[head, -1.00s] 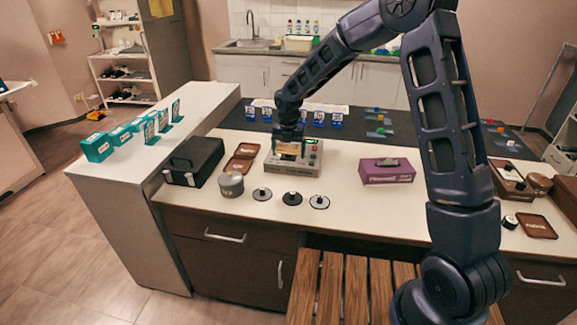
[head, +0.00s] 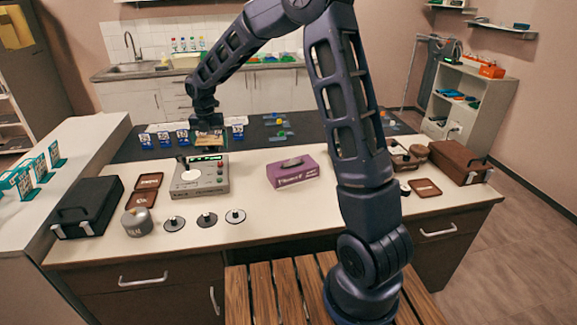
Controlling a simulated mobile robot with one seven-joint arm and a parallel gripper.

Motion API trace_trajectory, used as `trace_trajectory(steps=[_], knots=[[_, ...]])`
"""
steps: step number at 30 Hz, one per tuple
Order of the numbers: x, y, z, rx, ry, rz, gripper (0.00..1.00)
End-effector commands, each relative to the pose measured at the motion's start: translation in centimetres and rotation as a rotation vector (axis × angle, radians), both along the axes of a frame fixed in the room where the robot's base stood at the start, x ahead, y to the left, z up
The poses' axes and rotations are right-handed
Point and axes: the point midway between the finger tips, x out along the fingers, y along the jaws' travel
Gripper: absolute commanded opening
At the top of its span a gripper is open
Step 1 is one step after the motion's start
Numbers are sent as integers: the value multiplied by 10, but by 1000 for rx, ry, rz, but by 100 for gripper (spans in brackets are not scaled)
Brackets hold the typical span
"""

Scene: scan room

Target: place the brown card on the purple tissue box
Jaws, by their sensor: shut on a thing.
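My gripper (head: 208,130) is shut on the brown card (head: 209,142), a small tan-brown flat piece that hangs below the fingers. It appears behind and above the grey machine with a screen, to the left of the tissue box in the head view. The purple tissue box (head: 289,178) stands on the white counter right of the machine. It has white lettering on its front and a grey item or slot on top, too small to tell.
The grey machine (head: 188,186) stands between a black case (head: 90,208) and the tissue box. Round discs (head: 207,220) and a grey canister (head: 137,222) are in front. Blue card stands (head: 164,139) line the dark mat. My arm crosses the counter right of the box.

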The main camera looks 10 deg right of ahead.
Motion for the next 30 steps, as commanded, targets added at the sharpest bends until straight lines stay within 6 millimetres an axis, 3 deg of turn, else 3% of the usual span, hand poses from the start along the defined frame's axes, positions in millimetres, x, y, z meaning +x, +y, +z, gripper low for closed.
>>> trace_trajectory(steps=[1,9,21,25,30], knots=[[9,-20,4,0,0,-39,65],[42,-113,21,-1,-1,-220,65],[60,-250,45,0,-2,-484,65],[60,-285,50,0,-1,-552,65],[58,-313,55,2,-1,-607,65]])
